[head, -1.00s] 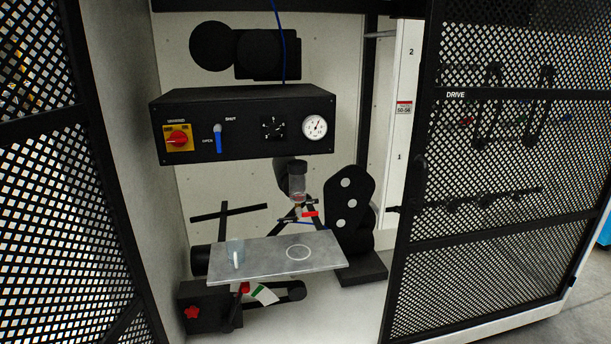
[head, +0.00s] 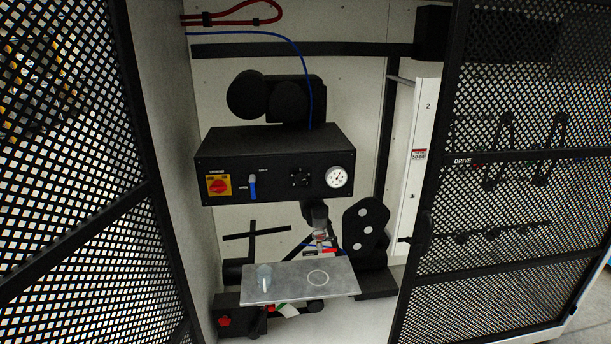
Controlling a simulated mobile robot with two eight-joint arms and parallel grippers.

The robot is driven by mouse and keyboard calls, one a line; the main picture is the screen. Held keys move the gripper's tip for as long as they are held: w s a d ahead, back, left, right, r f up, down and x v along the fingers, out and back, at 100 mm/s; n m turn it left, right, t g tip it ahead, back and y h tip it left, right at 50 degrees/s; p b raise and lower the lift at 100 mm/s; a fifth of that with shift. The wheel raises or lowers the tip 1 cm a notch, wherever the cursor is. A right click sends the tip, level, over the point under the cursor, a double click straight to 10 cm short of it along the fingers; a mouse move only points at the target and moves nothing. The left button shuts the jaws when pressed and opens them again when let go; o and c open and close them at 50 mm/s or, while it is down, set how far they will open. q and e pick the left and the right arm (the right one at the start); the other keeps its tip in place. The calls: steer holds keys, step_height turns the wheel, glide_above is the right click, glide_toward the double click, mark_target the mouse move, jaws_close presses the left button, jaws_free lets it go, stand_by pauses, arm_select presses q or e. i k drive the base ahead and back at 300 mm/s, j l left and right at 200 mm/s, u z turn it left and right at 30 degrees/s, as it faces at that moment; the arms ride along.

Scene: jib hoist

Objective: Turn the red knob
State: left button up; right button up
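Two red knobs show in the head view. A red rotary knob (head: 218,186) sits on a yellow plate (head: 218,178) at the left of the black control box's front. A red star-shaped knob (head: 224,321) is on a dark block low at the left, below the metal shelf. The black control box (head: 275,165) also carries a blue lever (head: 253,188), a black dial (head: 300,178) and a white gauge (head: 337,177). Neither of my grippers is in view, and nothing touches either knob.
Open mesh doors stand at the left (head: 60,200) and right (head: 500,220) of the cabinet. A metal shelf (head: 290,277) holds a clear cup (head: 264,278). Red hoses (head: 235,20) run along the top. The space before the box is free.

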mark_target(227, 321)
steer(key=i+l, duration=0.35)
steer(key=i, duration=0.15)
steer(key=i+l+u, duration=0.75)
steer(key=u, duration=0.85)
steer(key=k+j, duration=0.05)
steer(key=j, duration=0.05)
